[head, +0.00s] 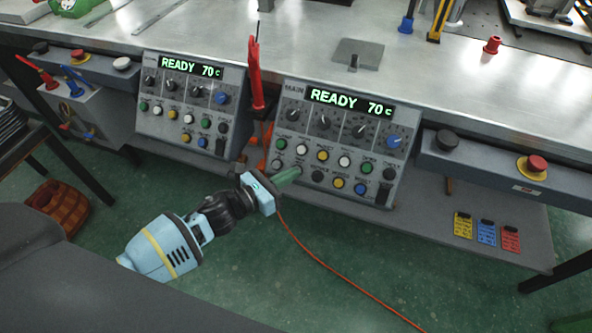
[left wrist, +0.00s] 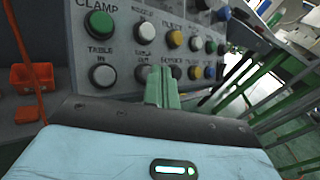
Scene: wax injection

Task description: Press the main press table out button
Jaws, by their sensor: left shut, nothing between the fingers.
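The main control panel (head: 337,140) has a lit display reading READY 70 c and two rows of round buttons. My right gripper is not in view.
A second panel (head: 187,108), also reading READY 70 c, stands to the left. Red-handled tools (head: 255,75) stand between the panels. A red button (head: 535,164) and a black one (head: 447,140) are on the bench front at right. An orange cable crosses the green floor.

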